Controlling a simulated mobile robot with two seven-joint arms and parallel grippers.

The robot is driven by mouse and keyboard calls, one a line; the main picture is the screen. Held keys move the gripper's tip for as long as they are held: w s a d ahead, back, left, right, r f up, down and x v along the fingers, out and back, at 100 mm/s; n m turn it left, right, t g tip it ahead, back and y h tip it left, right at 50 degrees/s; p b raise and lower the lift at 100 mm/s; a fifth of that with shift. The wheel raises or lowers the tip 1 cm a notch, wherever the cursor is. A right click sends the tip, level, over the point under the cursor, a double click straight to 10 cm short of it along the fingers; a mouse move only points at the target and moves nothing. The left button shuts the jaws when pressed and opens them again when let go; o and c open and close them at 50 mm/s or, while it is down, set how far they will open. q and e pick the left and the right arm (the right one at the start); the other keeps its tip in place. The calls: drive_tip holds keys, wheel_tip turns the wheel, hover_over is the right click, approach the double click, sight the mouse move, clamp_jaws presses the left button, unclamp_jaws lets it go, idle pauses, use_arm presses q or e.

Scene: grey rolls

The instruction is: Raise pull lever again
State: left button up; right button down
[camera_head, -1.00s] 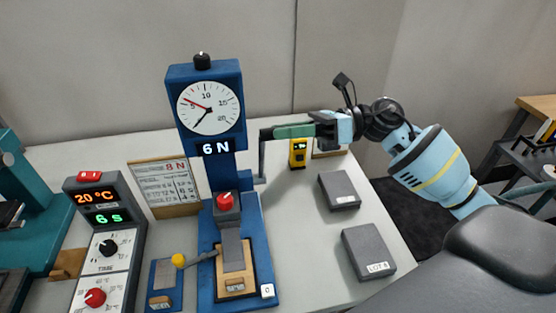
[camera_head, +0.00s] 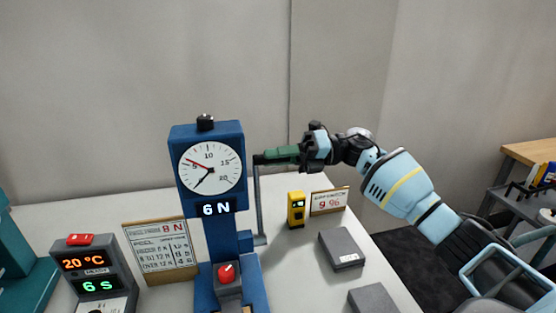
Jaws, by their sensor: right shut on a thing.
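The blue force tester (camera_head: 206,140) stands upright with a round dial (camera_head: 211,169) and a display reading 6 N. Its pull lever has a green handle (camera_head: 281,155) on the right side, level with the upper part of the dial. A grey rod (camera_head: 258,205) hangs down from the handle's inner end. My right gripper (camera_head: 304,152) is shut on the outer part of the green handle. A red knob (camera_head: 226,273) sits low on the tester's front. The tester's base is cut off below. My left gripper is not in view.
A controller box (camera_head: 92,265) showing 20 °C and 6 s stands left. A printed card (camera_head: 160,250) leans beside the tester. A yellow meter (camera_head: 296,209), a small sign (camera_head: 329,201) and grey blocks (camera_head: 341,249) are on the table at right.

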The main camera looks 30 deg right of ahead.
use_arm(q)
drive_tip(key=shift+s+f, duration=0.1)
use_arm(e)
drive_tip(key=shift+r, duration=0.15)
drive_tip(key=c, duration=1.6)
unclamp_jaws()
drive_tip(key=shift+w, duration=0.1)
drive_tip(key=o, duration=0.3)
drive_tip(key=shift+w, duration=0.1)
drive_tip(key=shift+o, duration=0.2)
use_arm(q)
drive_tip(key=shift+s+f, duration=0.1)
use_arm(e)
drive_tip(key=shift+d, duration=0.1)
drive_tip(key=shift+d+f, duration=0.25)
drive_tip(key=shift+d, duration=0.05)
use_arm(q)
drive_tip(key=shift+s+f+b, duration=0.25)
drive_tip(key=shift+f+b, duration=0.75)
use_arm(e)
drive_tip(key=v, duration=0.7)
drive_tip(key=shift+r, duration=0.2)
